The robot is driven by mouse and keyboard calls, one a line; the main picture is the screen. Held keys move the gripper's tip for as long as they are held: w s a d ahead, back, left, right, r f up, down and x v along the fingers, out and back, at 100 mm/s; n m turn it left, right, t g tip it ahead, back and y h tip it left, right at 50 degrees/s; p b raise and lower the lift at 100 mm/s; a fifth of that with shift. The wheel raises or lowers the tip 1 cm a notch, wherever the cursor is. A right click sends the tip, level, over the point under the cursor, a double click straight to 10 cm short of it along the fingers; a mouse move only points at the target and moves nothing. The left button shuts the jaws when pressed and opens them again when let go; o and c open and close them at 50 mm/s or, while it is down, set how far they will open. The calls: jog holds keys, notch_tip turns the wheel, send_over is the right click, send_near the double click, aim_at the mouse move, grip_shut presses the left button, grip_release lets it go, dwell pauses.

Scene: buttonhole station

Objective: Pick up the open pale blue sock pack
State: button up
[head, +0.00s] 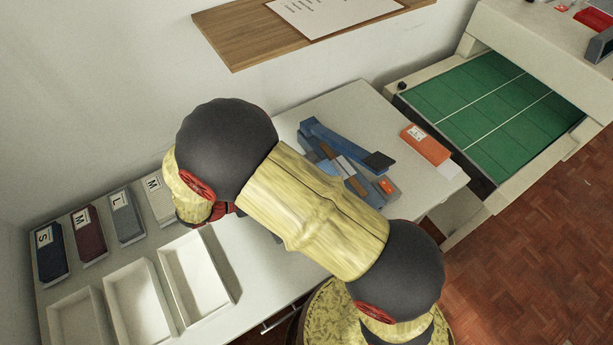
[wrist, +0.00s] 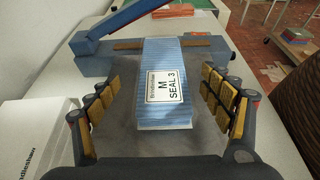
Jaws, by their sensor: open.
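In the head view my arm covers much of this area. The blue sealer (head: 335,138) shows past the arm there. I cannot clearly make out the pack in that view.
Several labelled packs (head: 125,227) stand along the wall at left, behind white trays (head: 202,272). An orange pack (head: 425,143) lies right of the sealer. A green-topped unit (head: 490,105) stands further right. A white box (wrist: 42,130) is close to my left finger.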

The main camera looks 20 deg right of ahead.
jog(key=shift+o, duration=0.3)
jog(key=b+x, duration=0.2)
jog(key=x, duration=0.5)
jog(key=shift+d+f, duration=0.1)
jog(key=shift+d, duration=0.25)
jog(key=c, duration=0.4)
jog(key=c, duration=1.1)
